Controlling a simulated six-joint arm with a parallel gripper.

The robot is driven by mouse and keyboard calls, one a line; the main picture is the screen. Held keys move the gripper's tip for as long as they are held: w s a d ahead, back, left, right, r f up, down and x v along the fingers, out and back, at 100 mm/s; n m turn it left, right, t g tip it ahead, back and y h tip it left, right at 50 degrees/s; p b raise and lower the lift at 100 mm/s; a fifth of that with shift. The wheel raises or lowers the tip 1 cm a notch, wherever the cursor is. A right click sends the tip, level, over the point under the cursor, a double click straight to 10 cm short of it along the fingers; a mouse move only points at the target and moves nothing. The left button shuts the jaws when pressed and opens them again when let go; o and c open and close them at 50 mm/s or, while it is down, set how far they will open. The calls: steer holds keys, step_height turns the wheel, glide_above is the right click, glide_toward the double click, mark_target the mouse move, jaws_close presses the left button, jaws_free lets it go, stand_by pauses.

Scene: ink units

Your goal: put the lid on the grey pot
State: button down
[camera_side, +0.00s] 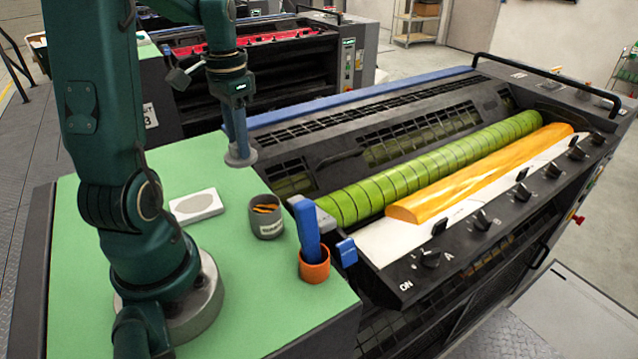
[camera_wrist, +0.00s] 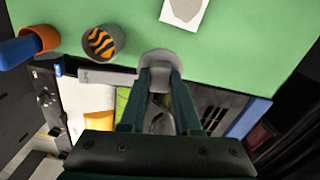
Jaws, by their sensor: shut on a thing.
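The grey pot (camera_side: 266,217) stands upright and uncovered on the green top, with orange and dark stripes showing inside it. It also shows in the wrist view (camera_wrist: 103,42), left of my gripper. My gripper (camera_side: 238,146) is shut on the round grey lid (camera_side: 241,157), which hangs above the green top, behind and a little left of the pot in the side view. In the wrist view, the lid (camera_wrist: 156,57) sits at the tips of my gripper's fingers (camera_wrist: 158,74). The lid and the pot are apart.
An orange pot (camera_side: 314,266) holding a blue tool (camera_side: 306,228) stands right of the grey pot.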

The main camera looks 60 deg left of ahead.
steer(key=d+r, duration=0.3)
steer(key=d, duration=0.7)
steer(key=shift+m, duration=0.3)
steer(key=shift+s+f, duration=0.15)
steer(key=shift+f, duration=3)
steer(key=shift+f, duration=0.2)
steer(key=shift+c, duration=0.3)
jaws_free()
steer(key=shift+r, duration=0.15)
step_height(320, 180, up, 7)
